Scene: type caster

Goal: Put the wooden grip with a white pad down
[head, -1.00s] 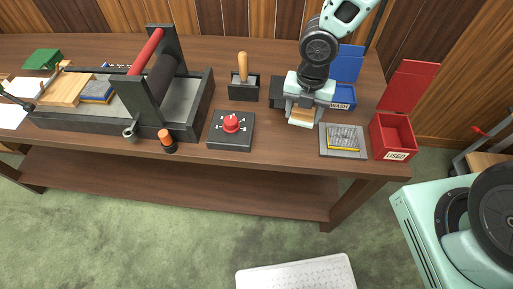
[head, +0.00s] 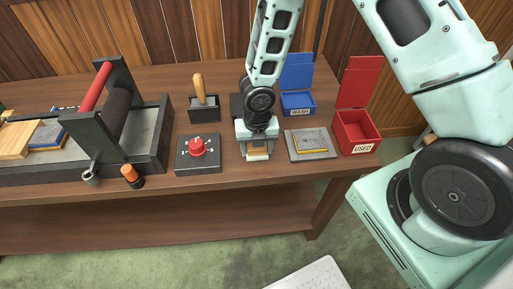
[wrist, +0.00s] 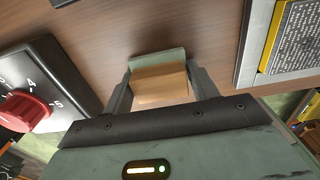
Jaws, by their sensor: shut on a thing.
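The wooden grip (head: 258,152) is a small light-brown block held in my gripper (head: 258,155), over the bench between the dial box and the stone slab. In the wrist view the wooden grip (wrist: 160,82) sits between the two fingers of my gripper (wrist: 160,90), which are shut on its sides. The pale white pad (wrist: 157,60) shows along the grip's far edge and also in the head view (head: 257,159). I cannot tell whether the pad touches the bench top.
The dial box (head: 198,165) with a red knob is to the left, and the grey slab (head: 322,156) with a yellow-edged type block to the right. Behind are the blue WASH bin (head: 298,110) and an awl stand (head: 204,115). The red USED bin (head: 357,148) stands right. Bare bench (head: 230,182) lies in front.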

